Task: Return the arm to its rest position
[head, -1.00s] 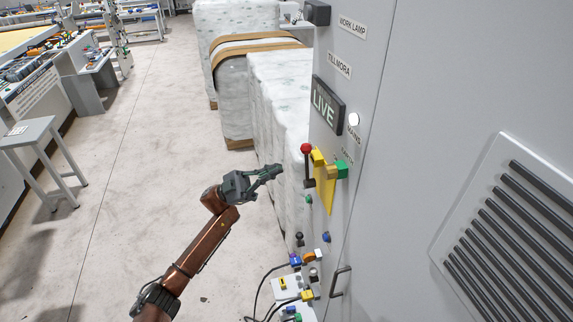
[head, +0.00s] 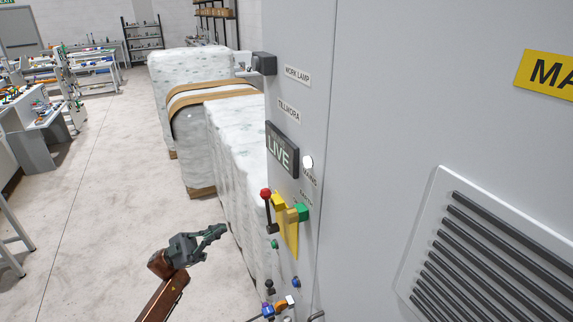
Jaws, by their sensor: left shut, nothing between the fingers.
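My left arm (head: 165,297) comes up from the bottom of the head view, a brown link with a dark grey gripper (head: 217,232) at its end. The gripper is shut and empty, and its fingers point right toward the grey cabinet. It appears apart from the red-knobbed lever (head: 266,205) and the yellow plate (head: 289,235) on the cabinet's side. My right gripper is out of view.
The grey cabinet (head: 360,110) fills the right side, with a lit LIVE sign (head: 282,150) and a vent (head: 490,250). Wrapped pallet stacks (head: 235,140) stand behind the gripper. Bare floor (head: 110,200) lies to the left. Workbenches (head: 40,140) line the far left.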

